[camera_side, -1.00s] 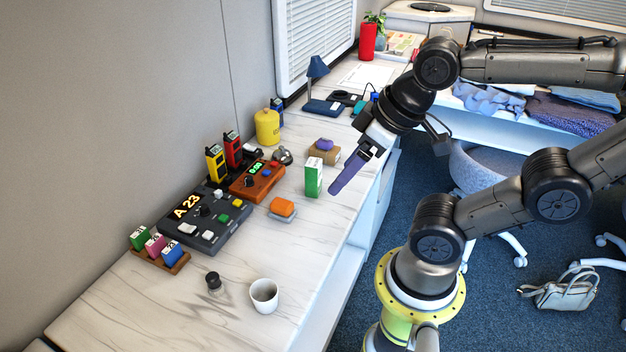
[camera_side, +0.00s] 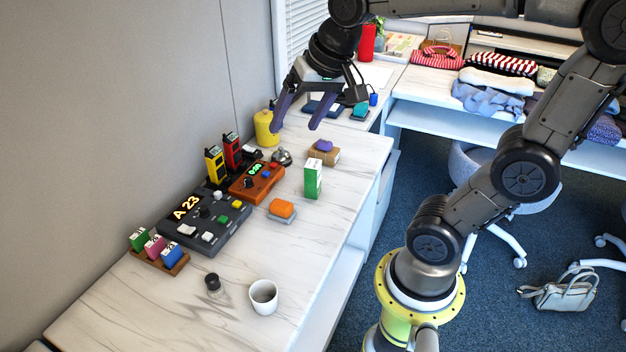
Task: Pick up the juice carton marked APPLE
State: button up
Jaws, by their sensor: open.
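A white and green carton (camera_side: 313,179) stands upright on the marble-look counter (camera_side: 205,283), near its right edge. Its lettering is too small to read, so I cannot tell whether it says APPLE. My gripper (camera_side: 294,129) is open and empty, with its two purple fingers apart and pointing down. It is above the counter, up and slightly left of the carton in the picture, clear of it. No other carton is plain to see.
Around the carton are an orange block on a grey base (camera_side: 282,211), a purple item on a brown block (camera_side: 324,151), an orange timer box (camera_side: 257,181) and a silver bell (camera_side: 282,157). A yellow canister (camera_side: 266,129) stands behind. A white cup (camera_side: 264,297) is at the front.

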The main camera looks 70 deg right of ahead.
jog(key=w+d+f+m+g, duration=0.1)
jog(key=w+d+f+m, duration=0.15)
jog(key=w+d, duration=0.35)
jog(key=m+g, duration=0.4)
jog(key=m, duration=0.2)
send_over(313, 179)
jog(key=w+d, duration=0.1)
jog(key=d, duration=0.1)
jog(key=shift+y, duration=0.4)
notch_tip(313, 179, down, 16)
jog(key=shift+w+d+f, duration=0.1)
jog(key=shift+d+f, duration=0.05)
jog(key=shift+f, duration=0.1)
jog(key=shift+d+f+m, duration=0.15)
jog(key=shift+f+m, duration=0.1)
notch_tip(313, 179, down, 13)
jog(key=shift+f, duration=0.1)
grip_shut()
